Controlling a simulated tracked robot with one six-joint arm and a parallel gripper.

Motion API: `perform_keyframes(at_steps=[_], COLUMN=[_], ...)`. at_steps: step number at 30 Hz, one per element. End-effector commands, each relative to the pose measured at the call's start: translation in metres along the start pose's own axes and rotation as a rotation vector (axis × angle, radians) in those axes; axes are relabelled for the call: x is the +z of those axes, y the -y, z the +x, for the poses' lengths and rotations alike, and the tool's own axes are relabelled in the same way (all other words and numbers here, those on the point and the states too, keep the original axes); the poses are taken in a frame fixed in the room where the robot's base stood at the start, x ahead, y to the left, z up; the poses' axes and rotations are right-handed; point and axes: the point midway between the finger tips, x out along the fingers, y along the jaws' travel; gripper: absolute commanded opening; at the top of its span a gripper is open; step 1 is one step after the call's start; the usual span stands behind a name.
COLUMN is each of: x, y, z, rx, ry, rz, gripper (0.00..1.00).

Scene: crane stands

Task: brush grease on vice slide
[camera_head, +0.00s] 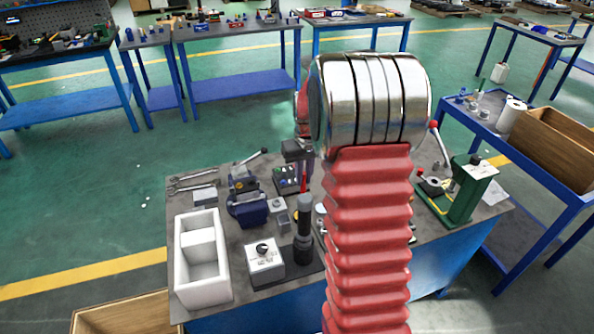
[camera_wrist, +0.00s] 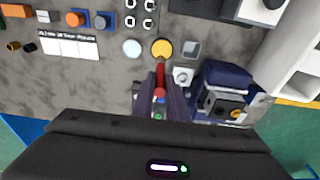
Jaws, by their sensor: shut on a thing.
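My gripper (camera_wrist: 160,84) is shut on a red-handled brush (camera_wrist: 160,72) in the wrist view. The brush's far end reaches the near edge of a round yellow tin (camera_wrist: 162,48); I cannot tell whether they touch. The blue vice (camera_wrist: 222,88) is right of my fingers in the wrist view, and its slide is hard to make out. In the head view the vice (camera_head: 247,205) stands on the bench, left of my red arm. My arm hides part of the bench there.
A white tray (camera_head: 182,262) is at the bench's left edge. A white box with a black knob (camera_head: 265,262) and a dark upright cylinder (camera_head: 304,225) stand at the front. A pale round disc (camera_wrist: 131,48) sits beside the yellow tin. A green press (camera_head: 466,195) is at right.

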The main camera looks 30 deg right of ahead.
Motion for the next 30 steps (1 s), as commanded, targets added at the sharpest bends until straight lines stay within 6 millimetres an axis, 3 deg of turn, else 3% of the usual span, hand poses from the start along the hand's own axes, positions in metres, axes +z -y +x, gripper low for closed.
perform_keyframes(at_steps=[16,30], x=[0.001,0.006], y=[0.0,-0.002], z=[0.004,0.039], rx=[0.0,0.0], ry=[0.001,0.002], rz=[0.0,0.004], gripper=[0.0,0.0])
